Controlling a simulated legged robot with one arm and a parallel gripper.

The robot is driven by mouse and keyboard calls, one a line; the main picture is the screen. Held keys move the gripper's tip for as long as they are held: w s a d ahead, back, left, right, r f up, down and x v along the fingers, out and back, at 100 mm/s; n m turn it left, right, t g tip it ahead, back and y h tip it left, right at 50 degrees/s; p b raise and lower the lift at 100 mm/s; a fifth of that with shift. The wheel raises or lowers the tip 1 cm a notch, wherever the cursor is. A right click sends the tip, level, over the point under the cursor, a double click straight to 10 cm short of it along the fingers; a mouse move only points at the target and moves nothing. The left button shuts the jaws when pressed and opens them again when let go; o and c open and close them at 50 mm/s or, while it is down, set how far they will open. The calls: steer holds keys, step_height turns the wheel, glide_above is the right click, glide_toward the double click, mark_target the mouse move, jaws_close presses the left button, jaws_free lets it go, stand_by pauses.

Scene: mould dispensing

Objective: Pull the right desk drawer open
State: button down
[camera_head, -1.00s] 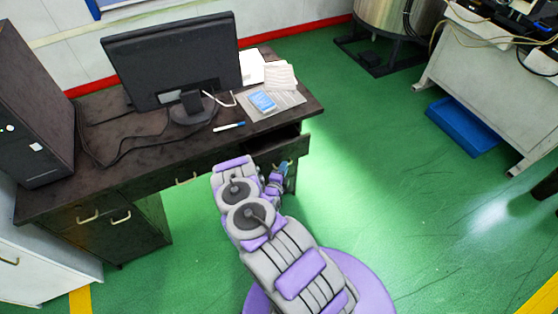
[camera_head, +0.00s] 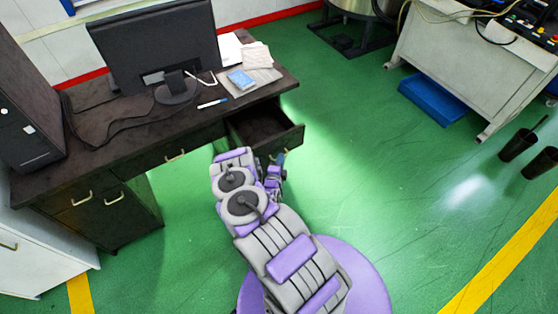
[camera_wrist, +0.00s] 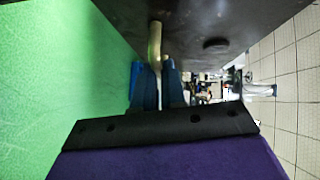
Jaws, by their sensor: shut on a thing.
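The right desk drawer (camera_head: 262,130) is dark and stands pulled out from the right end of the desk (camera_head: 135,150). Its inside shows from above, with nothing clearly visible in it. My gripper (camera_head: 279,160) is at the drawer's front, in front of its dark face. In the wrist view my gripper's blue fingers (camera_wrist: 159,80) are shut on the pale brass handle (camera_wrist: 154,42) of the drawer. The dark drawer front (camera_wrist: 205,25) fills the top of that view. In the head view the handle is mostly hidden by the gripper.
A monitor (camera_head: 155,50), a papers stack (camera_head: 257,56) and a pen (camera_head: 212,103) are on the desk. A computer tower (camera_head: 25,115) stands at left. Green floor (camera_head: 380,180) is open to the right. A blue bin (camera_head: 432,98) and dark cups (camera_head: 518,145) stand farther right.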

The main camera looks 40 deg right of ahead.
steer(key=c, duration=1.2)
jaws_free()
steer(key=shift+d+f, duration=0.2)
steer(key=shift+d, duration=0.05)
steer(key=shift+w, duration=0.1)
steer(key=shift+a, duration=0.1)
steer(key=p+v, duration=0.1)
steer(key=v, duration=1.6)
steer(key=shift+a, duration=0.1)
